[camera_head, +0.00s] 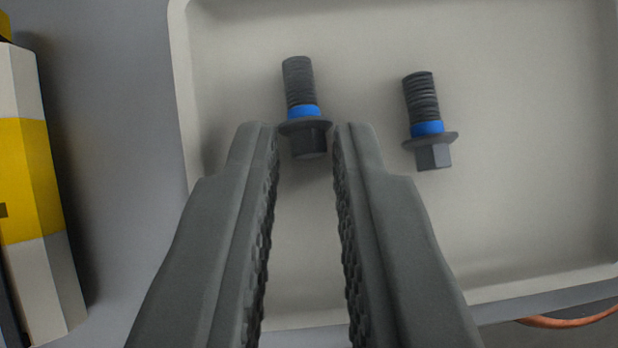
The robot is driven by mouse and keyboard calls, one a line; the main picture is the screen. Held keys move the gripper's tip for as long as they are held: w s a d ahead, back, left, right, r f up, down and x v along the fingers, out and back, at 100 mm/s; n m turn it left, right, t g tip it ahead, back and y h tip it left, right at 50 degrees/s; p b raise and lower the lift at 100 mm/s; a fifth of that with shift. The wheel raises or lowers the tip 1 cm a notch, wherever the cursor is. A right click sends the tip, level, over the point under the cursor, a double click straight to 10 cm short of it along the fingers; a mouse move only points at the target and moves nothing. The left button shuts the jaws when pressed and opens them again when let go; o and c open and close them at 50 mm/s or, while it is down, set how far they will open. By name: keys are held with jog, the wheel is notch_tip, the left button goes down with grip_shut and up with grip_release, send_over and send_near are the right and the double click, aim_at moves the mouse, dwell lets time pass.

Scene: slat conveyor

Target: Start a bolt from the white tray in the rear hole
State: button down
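The white tray (520,240) fills most of the head camera view. Two dark flanged bolts with blue bands lie in it. The left bolt (301,92) has its threaded end toward the top of the picture and its hex head toward me. The right bolt (422,105) lies the same way, apart from the gripper. My gripper (304,138) is open, with its two fingertips on either side of the left bolt's head. I cannot tell whether the fingers touch the bolt. The rear hole is not in view.
A white and yellow block-like object (28,180) stands at the left, outside the tray. A copper-coloured curved piece (570,321) shows at the lower right, below the tray's edge. The tray's right part is clear.

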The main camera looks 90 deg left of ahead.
jog(key=shift+f, duration=0.2)
jog(key=shift+w+r, duration=0.15)
jog(key=shift+r, duration=2.5)
